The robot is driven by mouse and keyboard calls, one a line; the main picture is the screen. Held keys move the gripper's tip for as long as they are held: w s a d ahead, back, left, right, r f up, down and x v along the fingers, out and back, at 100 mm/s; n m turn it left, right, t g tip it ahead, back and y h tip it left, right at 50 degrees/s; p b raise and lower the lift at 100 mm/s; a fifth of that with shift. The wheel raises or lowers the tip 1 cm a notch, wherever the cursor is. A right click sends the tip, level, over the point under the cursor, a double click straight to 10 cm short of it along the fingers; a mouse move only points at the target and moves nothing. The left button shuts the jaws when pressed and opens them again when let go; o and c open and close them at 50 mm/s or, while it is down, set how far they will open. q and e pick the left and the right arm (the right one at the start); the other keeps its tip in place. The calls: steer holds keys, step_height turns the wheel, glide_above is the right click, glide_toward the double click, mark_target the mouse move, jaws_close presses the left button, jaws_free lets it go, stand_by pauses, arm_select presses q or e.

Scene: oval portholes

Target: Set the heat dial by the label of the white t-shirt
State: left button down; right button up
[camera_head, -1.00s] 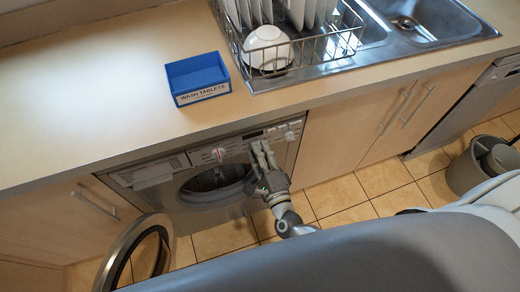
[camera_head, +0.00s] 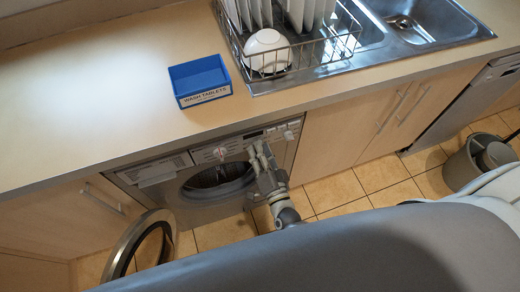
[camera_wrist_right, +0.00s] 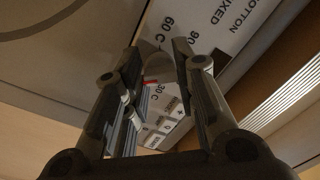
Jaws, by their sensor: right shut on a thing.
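The washing machine (camera_head: 228,207) stands under the counter, its control panel along its top edge. My right gripper (camera_head: 257,148) is at the right part of this panel. In the right wrist view its fingers (camera_wrist_right: 160,58) are shut on the grey heat dial (camera_wrist_right: 157,68), which they partly hide. A small red mark shows between the fingers, near the printed "30 C"; "60 C" and "90" are printed further round. The words "COTTON" and "MIXED" also show on the panel. The white t-shirt and its label are not in view. My left gripper is not in view.
The machine's round door (camera_head: 122,250) hangs open at the left. A blue wash tablets box (camera_head: 200,80) stands on the counter (camera_head: 90,95). A dish rack with a white bowl (camera_head: 266,50) is beside the sink. A grey bin (camera_head: 463,170) stands at the right.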

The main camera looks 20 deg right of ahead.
steer(key=n+p, duration=0.1)
steer(key=n, duration=0.5)
steer(key=n+p, duration=0.1)
steer(key=n, duration=0.4)
steer(key=shift+d+f+n, duration=0.1)
steer(key=shift+f+n, duration=0.1)
steer(key=shift+n, duration=2.2)
steer(key=shift+d, duration=0.1)
steer(key=o, duration=1)
steer(key=shift+r, duration=0.1)
